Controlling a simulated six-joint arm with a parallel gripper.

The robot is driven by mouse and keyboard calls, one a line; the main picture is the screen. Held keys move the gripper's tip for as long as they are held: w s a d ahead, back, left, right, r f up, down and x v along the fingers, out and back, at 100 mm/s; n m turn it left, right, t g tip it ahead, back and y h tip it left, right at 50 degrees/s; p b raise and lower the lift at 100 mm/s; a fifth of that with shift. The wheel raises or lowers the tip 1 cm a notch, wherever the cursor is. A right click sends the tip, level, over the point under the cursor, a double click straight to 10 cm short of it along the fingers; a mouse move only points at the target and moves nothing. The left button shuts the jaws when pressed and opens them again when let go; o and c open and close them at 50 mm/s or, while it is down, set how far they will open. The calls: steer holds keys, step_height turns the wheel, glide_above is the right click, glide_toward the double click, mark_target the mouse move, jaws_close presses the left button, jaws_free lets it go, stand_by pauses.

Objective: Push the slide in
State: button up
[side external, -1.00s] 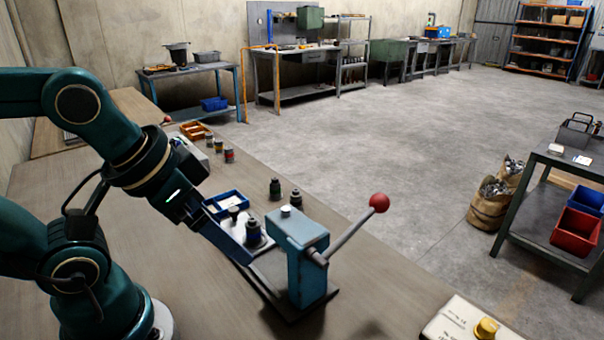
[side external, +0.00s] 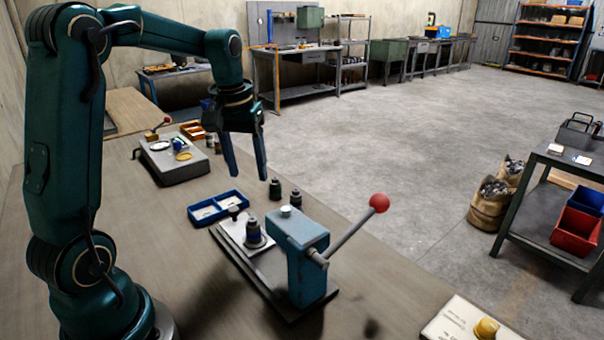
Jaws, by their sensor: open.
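The slide (side external: 231,228) is a pale plate on the dark base (side external: 252,278) of the blue press. It sits out to the left of the press body (side external: 305,262), with a small dark knob (side external: 233,212) near its far end. A dark pot with a blue band (side external: 254,236) stands upright on it. The press has a lever with a red ball (side external: 379,203) slanting up to the right. My gripper (side external: 249,175) is open and empty, fingers pointing down, raised above the table beyond the slide and apart from it.
A blue two-part tray (side external: 218,207) lies just left of the slide. Dark pots (side external: 275,189) stand behind the press. A grey box with a small lever (side external: 172,163) and an orange tray (side external: 192,130) are further back. A yellow button (side external: 486,328) is at the front right.

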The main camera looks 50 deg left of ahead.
steer(key=n+g, duration=0.2)
glide_above(234, 208)
steer(key=shift+h, duration=0.4)
step_height(234, 208, down, 6)
steer(key=shift+d+r, duration=0.1)
steer(key=shift+s+f, duration=0.1)
steer(key=shift+f, duration=2.4)
jaws_close()
